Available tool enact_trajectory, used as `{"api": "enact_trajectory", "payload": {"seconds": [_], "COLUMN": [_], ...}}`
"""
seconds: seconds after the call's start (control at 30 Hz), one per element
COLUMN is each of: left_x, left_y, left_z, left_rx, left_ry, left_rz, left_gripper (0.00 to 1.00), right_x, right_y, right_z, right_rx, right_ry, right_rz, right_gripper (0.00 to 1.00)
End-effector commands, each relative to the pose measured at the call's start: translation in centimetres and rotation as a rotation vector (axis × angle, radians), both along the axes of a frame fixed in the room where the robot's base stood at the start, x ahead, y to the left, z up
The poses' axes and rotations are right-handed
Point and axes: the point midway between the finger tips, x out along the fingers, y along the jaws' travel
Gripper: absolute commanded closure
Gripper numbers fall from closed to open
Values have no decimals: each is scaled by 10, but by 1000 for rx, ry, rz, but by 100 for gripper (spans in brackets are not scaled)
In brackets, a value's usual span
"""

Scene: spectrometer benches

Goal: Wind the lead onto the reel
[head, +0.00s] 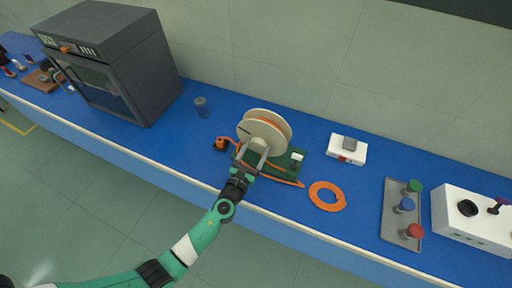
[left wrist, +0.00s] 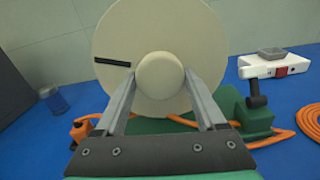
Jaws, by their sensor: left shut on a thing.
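The cream reel (head: 266,129) stands on a green base (head: 288,161) on the blue bench. In the left wrist view the reel's flange (left wrist: 205,40) fills the upper middle, with a black mark to the left of its round hub knob (left wrist: 159,78). My left gripper (head: 256,146) is shut on the knob, one finger on each side; it also shows in the left wrist view (left wrist: 160,95). The orange lead (head: 285,181) runs along the base's front, with a loose coil (head: 326,196) on the bench to the right. An orange piece (head: 221,143) sits left of the base. My right gripper is out of view.
A white device with a grey top (head: 347,149) stands right of the reel. Further right are a grey tray (head: 393,236) with coloured knobbed pieces and a white box (head: 475,217). A dark oven-like cabinet (head: 108,62) and a small jar (head: 201,106) are left. The bench's front edge is near my arm.

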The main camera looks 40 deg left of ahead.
Motion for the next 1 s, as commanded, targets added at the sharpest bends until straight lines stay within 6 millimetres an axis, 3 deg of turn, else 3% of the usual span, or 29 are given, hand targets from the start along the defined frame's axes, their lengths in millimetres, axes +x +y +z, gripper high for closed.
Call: {"api": "enact_trajectory", "payload": {"seconds": [1.0], "left_x": [0], "left_y": [1], "left_z": [3], "left_rx": [884], "left_ry": [353], "left_rz": [2], "left_gripper": [100], "right_x": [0], "right_y": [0], "right_z": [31], "right_rx": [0], "right_ry": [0], "right_rz": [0], "right_gripper": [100]}}
